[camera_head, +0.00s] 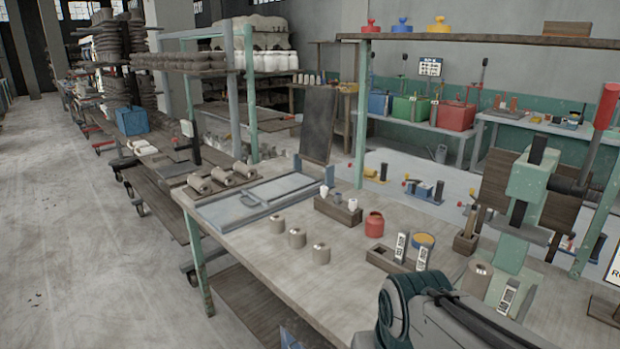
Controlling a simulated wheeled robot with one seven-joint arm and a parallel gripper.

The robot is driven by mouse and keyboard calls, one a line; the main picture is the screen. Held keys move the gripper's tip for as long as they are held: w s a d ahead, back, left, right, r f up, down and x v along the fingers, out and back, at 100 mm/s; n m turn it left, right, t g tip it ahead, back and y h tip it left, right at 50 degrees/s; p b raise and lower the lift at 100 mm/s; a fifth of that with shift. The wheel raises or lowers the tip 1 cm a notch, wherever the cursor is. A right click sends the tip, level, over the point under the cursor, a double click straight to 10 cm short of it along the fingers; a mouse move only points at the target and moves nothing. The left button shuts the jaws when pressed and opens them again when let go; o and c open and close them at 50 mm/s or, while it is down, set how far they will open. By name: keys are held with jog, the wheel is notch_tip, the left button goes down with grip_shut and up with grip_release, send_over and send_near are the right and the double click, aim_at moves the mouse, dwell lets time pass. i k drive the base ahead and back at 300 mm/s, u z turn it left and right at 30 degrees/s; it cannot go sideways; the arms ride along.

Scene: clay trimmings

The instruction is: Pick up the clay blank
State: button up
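Several short grey-beige cylinders that look like clay blanks are in view. Three more cylinders (221,177) lie beyond the table's far left edge area. Another larger piece (477,278) with a brownish top sits at the right, near my arm. I cannot tell which one the task means. My arm's dark and grey links show at the bottom right; my gripper is out of view.
A grey board with a frame (250,203) lies behind the row. A green press (527,180) rises at the right. The table's front left is bare.

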aim_at(477, 279)
jog(key=z, duration=1)
